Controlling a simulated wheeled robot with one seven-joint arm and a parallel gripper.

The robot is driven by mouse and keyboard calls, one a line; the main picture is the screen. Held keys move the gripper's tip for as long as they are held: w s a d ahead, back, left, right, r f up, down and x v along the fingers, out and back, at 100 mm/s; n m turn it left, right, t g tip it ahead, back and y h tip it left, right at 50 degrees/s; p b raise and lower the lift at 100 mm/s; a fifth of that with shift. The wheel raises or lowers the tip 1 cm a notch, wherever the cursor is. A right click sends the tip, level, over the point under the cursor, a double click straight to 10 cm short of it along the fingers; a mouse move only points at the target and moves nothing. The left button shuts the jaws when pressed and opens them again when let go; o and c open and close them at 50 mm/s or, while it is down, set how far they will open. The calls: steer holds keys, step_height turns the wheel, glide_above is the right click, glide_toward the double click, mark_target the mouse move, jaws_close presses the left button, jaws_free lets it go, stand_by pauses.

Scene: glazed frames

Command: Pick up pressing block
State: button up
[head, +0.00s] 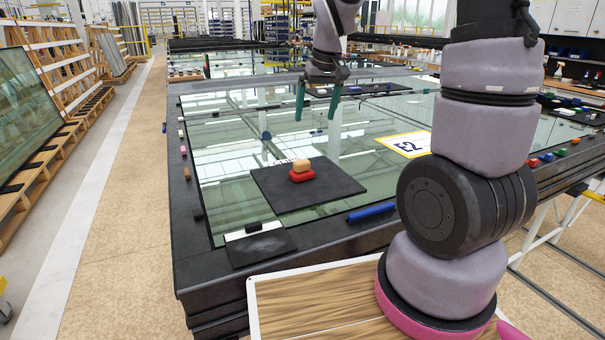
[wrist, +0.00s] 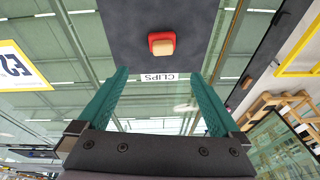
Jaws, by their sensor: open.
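The pressing block appears to be the small tan block (head: 301,165) resting on a red base (head: 302,175). Both sit on a dark square mat (head: 268,190) on the glass-topped table. In the wrist view the tan block (wrist: 162,47) and red base (wrist: 162,37) show beyond the fingertips, near the top centre. My gripper (head: 316,108) has teal fingers pointing down, apart and empty. It hangs above the glass, behind and higher than the block, touching nothing. The fingers also frame a bare gap in the wrist view (wrist: 160,85).
A "CLIPS" label (wrist: 159,77) lies beside the mat. A blue bar (head: 371,212) lies on the table's front edge. A dark pad (head: 260,248) lies at the near left corner. An "E2" sign (head: 406,144) lies on the glass to the right. Glass around the mat is mostly clear.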

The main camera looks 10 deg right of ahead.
steer(key=n, duration=0.1)
glide_toward(302, 161)
steer(key=w, duration=0.1)
steer(key=shift+n+g+h, duration=0.3)
steer(key=shift+n+g, duration=0.1)
steer(key=shift+g, duration=0.2)
steer(key=f, duration=0.2)
steer(key=w+f, duration=0.1)
steer(key=f, duration=0.3)
steer(key=shift+w+a+f, duration=0.15)
steer(key=shift+a+f, duration=0.15)
steer(key=shift+a, duration=0.05)
steer(key=shift+w+a+f, duration=0.1)
steer(key=shift+f, duration=2.7)
